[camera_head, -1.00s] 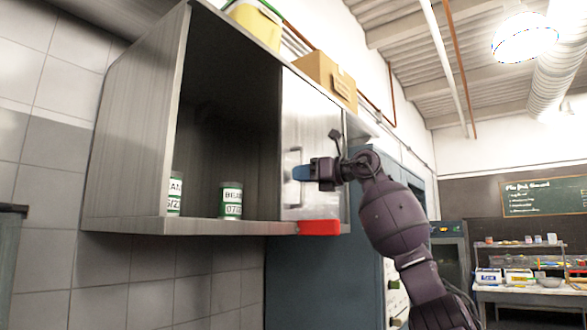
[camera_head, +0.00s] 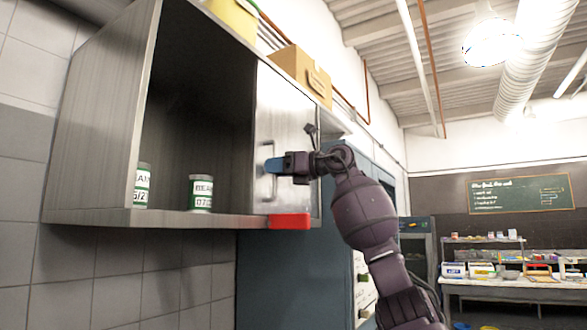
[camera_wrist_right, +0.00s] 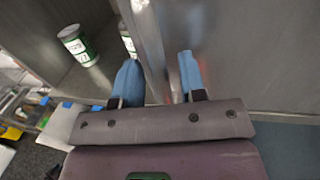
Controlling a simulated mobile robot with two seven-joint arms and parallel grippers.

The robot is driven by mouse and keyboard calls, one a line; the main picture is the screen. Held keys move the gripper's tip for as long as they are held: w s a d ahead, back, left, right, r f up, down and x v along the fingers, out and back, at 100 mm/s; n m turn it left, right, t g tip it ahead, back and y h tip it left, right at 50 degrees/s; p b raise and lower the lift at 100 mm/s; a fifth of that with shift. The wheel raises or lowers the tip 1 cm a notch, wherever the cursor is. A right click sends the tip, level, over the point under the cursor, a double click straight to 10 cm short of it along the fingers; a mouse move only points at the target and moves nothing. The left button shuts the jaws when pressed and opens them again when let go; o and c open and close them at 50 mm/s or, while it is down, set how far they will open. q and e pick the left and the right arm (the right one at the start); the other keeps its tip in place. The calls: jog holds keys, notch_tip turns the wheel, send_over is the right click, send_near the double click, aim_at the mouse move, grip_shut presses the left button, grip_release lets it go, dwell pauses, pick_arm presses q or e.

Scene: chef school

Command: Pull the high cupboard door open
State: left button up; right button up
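The high metal cupboard (camera_head: 95,130) hangs on the wall, its left part uncovered. Its shiny flat door (camera_head: 288,120) covers the right part, with an upright bar handle (camera_head: 268,184) near the door's left edge. My right gripper (camera_head: 270,165) is at the handle in the head view. In the wrist view the two blue fingers of the right gripper (camera_wrist_right: 160,75) are apart, with an upright metal edge (camera_wrist_right: 150,45) between or just beyond them. I cannot tell whether they touch it. My left gripper is in neither view.
Two labelled cans (camera_head: 201,193) (camera_head: 143,186) stand inside the cupboard's uncovered part. A red block (camera_head: 290,222) is at the cupboard's bottom edge. A yellow bin (camera_head: 235,20) and a cardboard box (camera_head: 300,75) sit on top. A blue cabinet (camera_head: 262,280) stands below.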

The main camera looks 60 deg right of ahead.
pick_arm(q)
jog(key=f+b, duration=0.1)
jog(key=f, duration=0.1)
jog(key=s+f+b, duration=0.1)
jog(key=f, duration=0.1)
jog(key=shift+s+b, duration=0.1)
jog(key=shift+b, duration=0.2)
pick_arm(e)
jog(key=s, duration=1)
jog(key=shift+s+d, duration=0.15)
jog(key=shift+d, duration=0.25)
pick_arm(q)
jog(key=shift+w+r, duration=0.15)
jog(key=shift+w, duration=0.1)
